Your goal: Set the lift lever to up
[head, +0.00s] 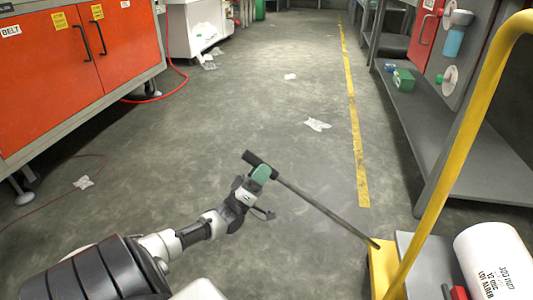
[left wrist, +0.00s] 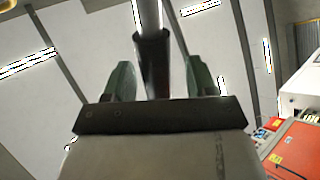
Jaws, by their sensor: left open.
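The lift lever appears to be the long grey rod (head: 318,205) with a black grip (head: 254,160). It slants up and left from a yellow base (head: 381,268) in the head view. My left gripper (head: 262,180), with green fingertips, is open at the grip end. In the left wrist view the black grip (left wrist: 153,62) and rod (left wrist: 147,15) run between the two open green fingers, with gaps visible on both sides. Whether a finger touches the grip cannot be told. My right gripper is not in view.
A yellow handrail (head: 437,190) rises at the right, beside a white labelled roll (head: 494,262). A grey shelf unit (head: 470,150) stands at right, orange cabinets (head: 100,70) at left. A red hose (head: 165,92) and white scraps (head: 317,124) lie on open floor.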

